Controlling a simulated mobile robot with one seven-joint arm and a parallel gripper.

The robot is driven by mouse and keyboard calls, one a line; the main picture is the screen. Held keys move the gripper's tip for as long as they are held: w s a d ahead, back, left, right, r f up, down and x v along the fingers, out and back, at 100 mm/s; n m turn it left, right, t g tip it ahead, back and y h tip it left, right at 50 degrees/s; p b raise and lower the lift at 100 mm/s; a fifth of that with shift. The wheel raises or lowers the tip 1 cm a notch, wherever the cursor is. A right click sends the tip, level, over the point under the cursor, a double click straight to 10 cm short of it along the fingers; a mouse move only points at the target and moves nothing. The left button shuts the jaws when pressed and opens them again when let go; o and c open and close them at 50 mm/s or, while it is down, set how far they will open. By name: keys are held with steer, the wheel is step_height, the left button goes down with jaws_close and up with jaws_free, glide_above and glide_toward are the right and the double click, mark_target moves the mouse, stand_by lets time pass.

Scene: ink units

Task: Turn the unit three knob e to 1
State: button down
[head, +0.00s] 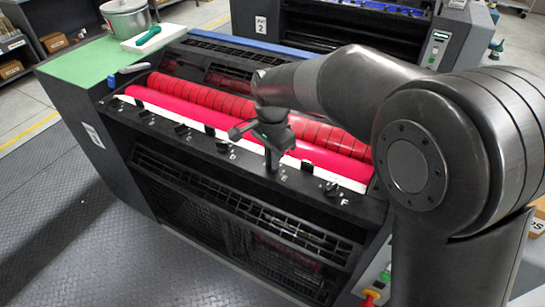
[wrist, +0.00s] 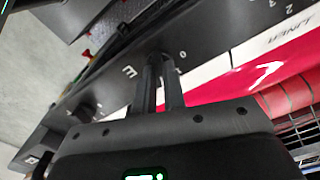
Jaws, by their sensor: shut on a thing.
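Knob e is on the black front rail (head: 200,143) of the inked press, above its printed letter E. In the head view my gripper (head: 272,166) points down onto it and covers it. In the wrist view my gripper (wrist: 160,78) has its two fingers close together, shut on knob e (wrist: 160,56) beside the white E. A 0 shows to the right of the fingers. Part of the scale and the knob's pointer are hidden by the fingers, so I cannot read its setting.
Knob F (head: 331,188) is close by on the right; it also shows in the wrist view (wrist: 86,107). Red rollers (head: 230,108) lie behind the rail. A pot (head: 126,18) and a green-handled tool (head: 148,36) are on the green top at far left.

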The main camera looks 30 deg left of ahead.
steer(key=n, duration=0.4)
steer(key=shift+n, duration=2.3)
steer(key=c, duration=1.5)
jaws_free()
step_height(320, 180, up, 11)
steer(key=shift+f, duration=0.1)
